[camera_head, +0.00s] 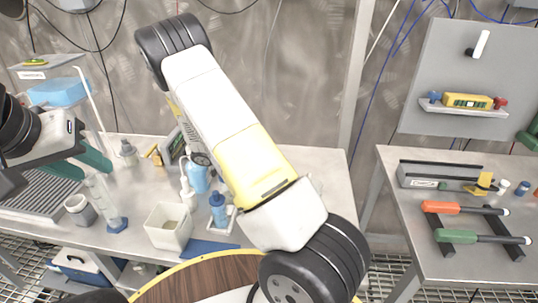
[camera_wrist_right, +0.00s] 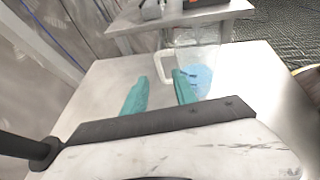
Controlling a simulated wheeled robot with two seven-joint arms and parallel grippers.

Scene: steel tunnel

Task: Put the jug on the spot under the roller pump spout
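The jug (camera_wrist_right: 197,75) is a clear vessel with blue liquid and a pale handle, standing upright on a light table top in the right wrist view. My right gripper (camera_wrist_right: 160,78) has its two teal fingers spread, with the handle just beyond the fingertips; I see nothing held between them. In the head view I cannot make out the jug or my right gripper; my right arm covers the middle. My left gripper (camera_head: 95,170) has teal fingers that look apart and empty, over the left bench. I cannot clearly identify the roller pump or its spout.
The right table (camera_head: 465,262) carries orange (camera_head: 455,208) and green-handled tools (camera_head: 470,236). A round wooden top (camera_head: 190,280) is in front.

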